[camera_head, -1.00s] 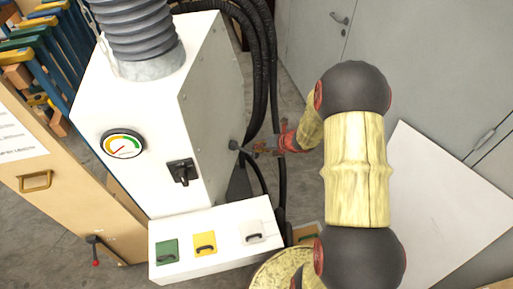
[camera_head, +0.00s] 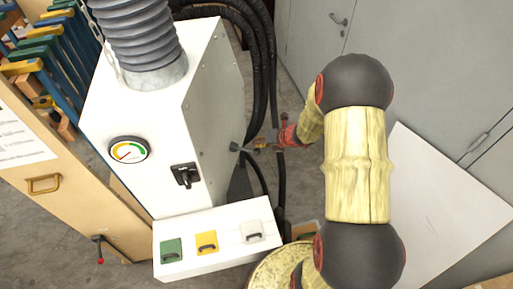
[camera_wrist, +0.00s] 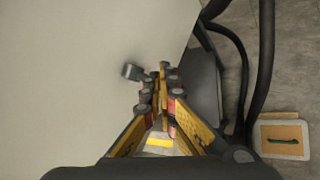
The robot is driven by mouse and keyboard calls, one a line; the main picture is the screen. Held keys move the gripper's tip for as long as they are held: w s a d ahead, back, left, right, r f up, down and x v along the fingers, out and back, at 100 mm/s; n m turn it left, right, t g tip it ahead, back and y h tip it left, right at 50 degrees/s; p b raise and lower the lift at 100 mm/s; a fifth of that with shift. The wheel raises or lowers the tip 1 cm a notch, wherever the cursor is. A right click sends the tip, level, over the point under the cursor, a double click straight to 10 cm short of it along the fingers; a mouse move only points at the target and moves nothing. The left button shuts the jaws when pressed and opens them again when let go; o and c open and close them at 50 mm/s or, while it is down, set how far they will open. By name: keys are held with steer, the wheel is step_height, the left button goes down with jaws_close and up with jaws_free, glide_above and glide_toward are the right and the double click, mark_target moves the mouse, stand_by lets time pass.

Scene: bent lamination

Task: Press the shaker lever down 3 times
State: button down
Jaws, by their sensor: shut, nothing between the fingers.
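The shaker lever (camera_head: 236,147) is a short dark grey lever on the right side face of the white machine (camera_head: 210,120). In the wrist view its grey end (camera_wrist: 132,72) sticks out from the pale panel, just left of my fingertips. My gripper (camera_head: 255,147) is shut and empty, beside the lever's outer end. The wrist view shows the fingertips (camera_wrist: 166,72) together, a little right of the lever end with a small gap in the picture. I cannot tell whether they touch it or at what height they are.
Black hoses (camera_head: 262,75) hang behind my gripper. A white box (camera_head: 220,245) with green, yellow and white panels stands in front of the machine. The machine has a round gauge (camera_head: 128,149) and a black switch (camera_head: 186,175). Grey cabinets (camera_head: 430,50) stand at right.

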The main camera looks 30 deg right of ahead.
steer(key=shift+r, duration=0.15)
step_height(320, 180, up, 5)
steer(key=p, duration=0.4)
stand_by(0.4)
stand_by(0.7)
